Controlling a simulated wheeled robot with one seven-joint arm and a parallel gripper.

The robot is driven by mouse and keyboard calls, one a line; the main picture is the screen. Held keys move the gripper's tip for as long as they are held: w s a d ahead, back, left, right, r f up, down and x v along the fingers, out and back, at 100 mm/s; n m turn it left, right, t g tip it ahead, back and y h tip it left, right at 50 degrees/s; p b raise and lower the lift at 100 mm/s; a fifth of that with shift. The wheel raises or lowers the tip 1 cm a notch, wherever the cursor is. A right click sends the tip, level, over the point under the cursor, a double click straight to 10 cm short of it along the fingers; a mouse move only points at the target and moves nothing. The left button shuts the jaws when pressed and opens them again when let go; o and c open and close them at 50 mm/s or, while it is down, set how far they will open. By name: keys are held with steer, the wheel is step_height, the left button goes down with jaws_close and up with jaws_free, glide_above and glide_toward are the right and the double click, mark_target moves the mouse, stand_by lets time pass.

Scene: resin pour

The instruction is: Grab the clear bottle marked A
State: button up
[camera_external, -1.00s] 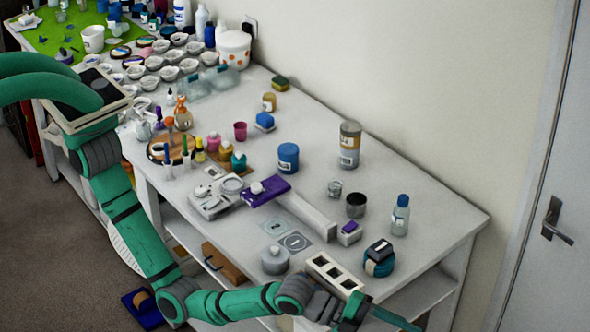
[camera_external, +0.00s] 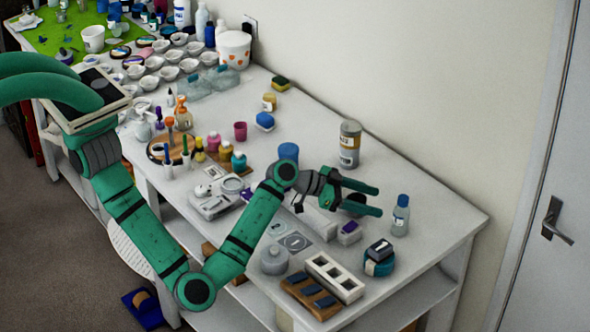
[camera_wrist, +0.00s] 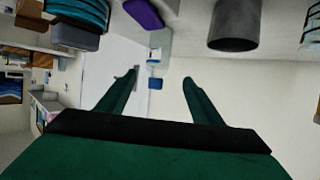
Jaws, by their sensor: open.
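A clear bottle with a blue cap (camera_external: 401,216) stands upright near the right end of the white table. It has a pale label, but I cannot read a letter on it. My gripper (camera_external: 379,201) is open and empty, above the table just left of the bottle, with its fingers pointing toward it. In the wrist view my fingers (camera_wrist: 160,76) are spread apart. The bottle appears there upside down and small, its blue cap (camera_wrist: 155,83) between the fingertips, not touched. Two clear containers (camera_external: 194,88) lie at the back left; their markings are unreadable.
A tall can (camera_external: 349,144) stands behind.

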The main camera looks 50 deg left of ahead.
mark_target(395, 208)
steer(key=shift+x, duration=5.15)
steer(key=shift+s+d+f, duration=0.1)
steer(key=shift+s+d, duration=0.05)
steer(key=shift+s, duration=0.05)
steer(key=shift+c, duration=0.3)
steer(key=c, duration=1.3)
